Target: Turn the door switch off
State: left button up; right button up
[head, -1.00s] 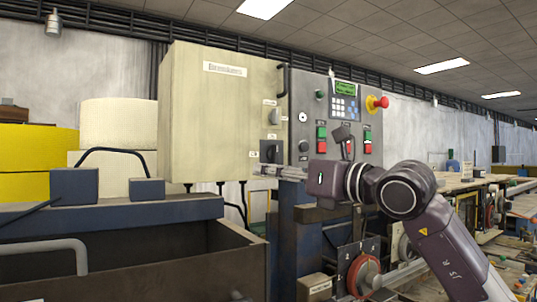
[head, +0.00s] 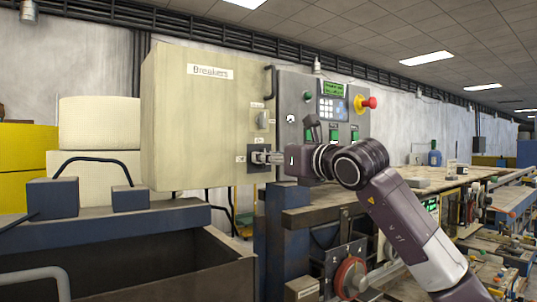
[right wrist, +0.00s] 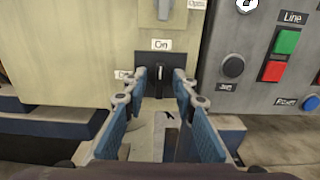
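The door switch is a small lever on a dark plate on the side of the beige breaker cabinet (head: 190,110). In the right wrist view the switch (right wrist: 160,72) has an "On" label above it and another label at its left. My right gripper (head: 264,158) is right at the switch in the head view and partly covers it. In the right wrist view the gripper's blue-padded fingers (right wrist: 160,82) are open, with a gap between them, one on each side of the lever. Whether they touch it I cannot tell. My left gripper is not in view.
A second switch (right wrist: 163,9) sits just above. The grey control panel (right wrist: 240,60) with green and red buttons and a red emergency knob (head: 369,103) stands close at the right. A dark open bin (head: 120,260) is below left.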

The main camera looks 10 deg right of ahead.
jog(key=shift+c, duration=0.2)
grip_shut()
jog(key=shift+n, duration=0.3)
jog(key=n, duration=0.5)
jog(key=n+b, duration=0.1)
jog(key=n, duration=0.5)
jog(key=n+b, duration=0.1)
jog(key=n, duration=0.5)
jog(key=shift+s+a+f, duration=0.1)
jog(key=shift+a+f, duration=0.15)
jog(key=shift+n, duration=0.3)
